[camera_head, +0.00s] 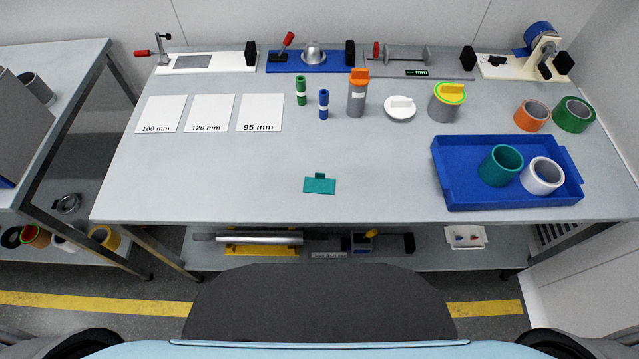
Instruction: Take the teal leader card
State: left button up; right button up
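The teal leader card (319,186) lies on the grey table (260,190), near the front edge at the middle. It is a small flat rectangle with a short darker tab standing at its back edge. Nothing touches it and nothing covers it. Neither of my grippers shows in the head view.
A blue tray (446,170) holding a teal roll (501,165) and a white roll (542,176) is to the right. Fixtures (300,58) line the back edge. Table around the card is clear.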

aim_at(318, 185)
jog(key=k, duration=1)
jog(key=z, duration=1.4)
jog(key=i, duration=1.95)
jog(key=u, duration=2.05)
